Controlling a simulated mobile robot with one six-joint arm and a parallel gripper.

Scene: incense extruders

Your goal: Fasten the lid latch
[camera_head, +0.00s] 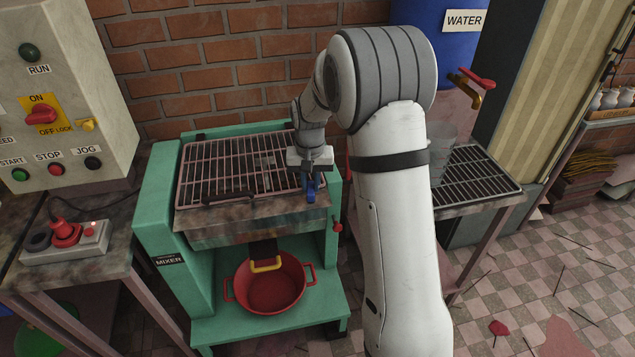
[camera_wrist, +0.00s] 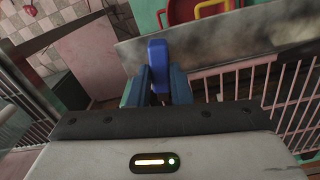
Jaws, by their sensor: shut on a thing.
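The green mixer (camera_head: 152,215) stands below my arm. Its barred lid (camera_head: 235,165) lies down over the top, with a dark handle (camera_head: 228,198) near its front edge. A blue latch (camera_head: 311,190) is at the front right corner of the lid. My gripper (camera_head: 312,177) is over that corner, shut on the latch. In the wrist view the blue latch (camera_wrist: 157,52) stands out between the two fingers (camera_wrist: 158,84), beside the lid's metal edge strip (camera_wrist: 225,42). The latch's base is hidden by the fingers, so I cannot tell whether it is engaged.
A red pot (camera_head: 270,290) sits under the mixer's yellow-handled outlet (camera_head: 266,265). A red knob (camera_head: 338,227) is on the mixer's right side. The control panel (camera_head: 65,100) stands left, a rack table (camera_head: 478,178) and blue water barrel (camera_head: 445,45) right.

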